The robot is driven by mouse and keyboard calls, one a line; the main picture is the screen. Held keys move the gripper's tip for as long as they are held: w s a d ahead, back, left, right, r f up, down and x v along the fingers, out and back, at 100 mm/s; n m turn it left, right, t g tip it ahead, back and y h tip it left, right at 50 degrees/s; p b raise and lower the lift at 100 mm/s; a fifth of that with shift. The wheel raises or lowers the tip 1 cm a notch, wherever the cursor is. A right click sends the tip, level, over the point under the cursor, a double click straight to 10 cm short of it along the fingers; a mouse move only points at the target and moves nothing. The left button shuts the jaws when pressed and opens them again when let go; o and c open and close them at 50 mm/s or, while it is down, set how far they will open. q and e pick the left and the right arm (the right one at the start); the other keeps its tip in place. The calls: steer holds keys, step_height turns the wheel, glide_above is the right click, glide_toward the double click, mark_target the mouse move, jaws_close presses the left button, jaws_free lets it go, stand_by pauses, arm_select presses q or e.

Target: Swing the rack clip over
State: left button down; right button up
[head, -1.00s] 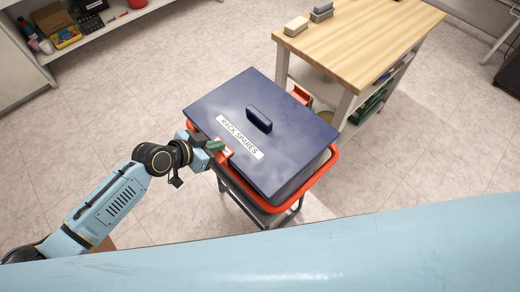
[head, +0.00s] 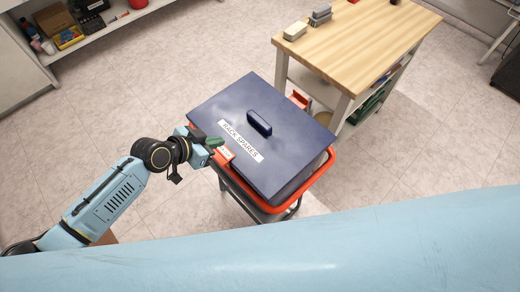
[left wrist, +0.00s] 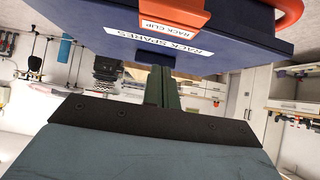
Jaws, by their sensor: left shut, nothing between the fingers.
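The orange rack clip (head: 223,154) sits at the near-left edge of the dark blue lid (head: 225,105) marked RACK SPARES. In the left wrist view the clip (left wrist: 170,14), with its white RACK CLIP label, lies over the lid's edge at the top of the picture. My left gripper (head: 214,143) is shut and empty, its green fingers beside the clip on the upper-left side. I cannot tell whether they touch it. The shut fingers also show in the left wrist view (left wrist: 161,88). My right gripper is out of view.
An orange rail (head: 327,172) runs around the box on its cart. Another orange piece (head: 300,98) shows on the far side. A wooden-topped bench (head: 355,38) stands close behind at the right. The floor left of the box is clear.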

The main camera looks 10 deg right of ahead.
arm_select(q)
steer(key=shift+r, duration=0.5)
steer(key=shift+p, duration=0.3)
step_height(320, 180, up, 5)
steer(key=p, duration=0.4)
steer(key=v, duration=1.3)
steer(key=shift+r, duration=0.2)
steer(key=shift+a, duration=0.1)
